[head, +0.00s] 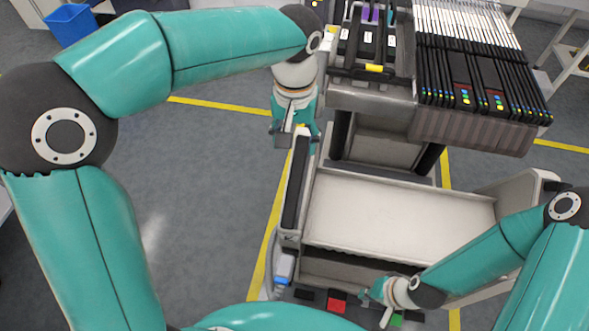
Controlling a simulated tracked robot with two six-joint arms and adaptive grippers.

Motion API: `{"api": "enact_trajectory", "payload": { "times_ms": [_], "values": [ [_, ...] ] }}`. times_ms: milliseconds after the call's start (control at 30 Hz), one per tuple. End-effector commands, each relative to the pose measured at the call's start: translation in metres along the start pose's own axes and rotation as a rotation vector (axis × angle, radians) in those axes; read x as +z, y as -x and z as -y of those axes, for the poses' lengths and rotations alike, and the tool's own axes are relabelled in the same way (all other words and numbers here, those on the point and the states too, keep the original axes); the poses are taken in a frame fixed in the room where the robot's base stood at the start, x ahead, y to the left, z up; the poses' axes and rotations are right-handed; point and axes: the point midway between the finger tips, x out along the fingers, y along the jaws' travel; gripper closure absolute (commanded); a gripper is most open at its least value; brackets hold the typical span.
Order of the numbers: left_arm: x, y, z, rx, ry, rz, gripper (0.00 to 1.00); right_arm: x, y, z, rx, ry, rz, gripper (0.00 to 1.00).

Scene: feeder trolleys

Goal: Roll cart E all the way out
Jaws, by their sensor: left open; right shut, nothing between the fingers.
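A pale grey feeder cart (400,208) stands in front of me, with a wide empty bin at its near side. No letter is legible on it, so I cannot tell whether it is cart E. A dark bar (294,190) runs along its left side wall. My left gripper (296,140) is open and points down near the far end of that bar; I cannot tell whether it touches. My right gripper (377,306) is shut and empty, low in front of the cart's near edge. The cart's wheels are hidden.
Several slim black feeders (478,75) fill the cart's upper right part, with black cases (367,45) beside them. Yellow floor lines (262,245) run along both sides of the cart. The grey floor (205,180) at left is clear. A blue bin (70,25) stands far left.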

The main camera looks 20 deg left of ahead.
Motion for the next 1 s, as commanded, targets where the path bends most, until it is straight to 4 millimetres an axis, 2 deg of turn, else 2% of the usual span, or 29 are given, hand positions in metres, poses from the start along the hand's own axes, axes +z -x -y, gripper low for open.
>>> {"api": "enact_trajectory", "payload": {
  "times_ms": [33, 67, 267, 700, 900, 1000],
  "values": [
    [-0.001, 0.004, 0.000, -0.001, 0.000, 0.002, 0.42, 0.000, 0.007, 0.003, 0.000, 0.000, 0.001, 1.00],
    [-0.002, 0.001, 0.000, -0.001, 0.000, 0.002, 0.42, 0.000, 0.007, 0.003, 0.000, 0.000, 0.001, 1.00],
    [-0.001, -0.027, 0.000, -0.001, 0.000, 0.005, 0.42, 0.001, 0.001, 0.001, 0.000, 0.000, 0.001, 1.00],
    [0.000, -0.119, 0.000, -0.001, -0.001, 0.006, 0.42, 0.001, -0.002, -0.001, 0.000, 0.000, 0.001, 1.00],
    [-0.001, -0.151, 0.000, -0.001, -0.001, 0.004, 0.42, 0.000, -0.003, -0.001, 0.000, 0.000, 0.001, 1.00],
    [-0.002, -0.160, 0.000, 0.000, 0.000, 0.002, 0.42, 0.000, -0.003, -0.001, 0.000, 0.000, 0.001, 1.00]
  ]
}}
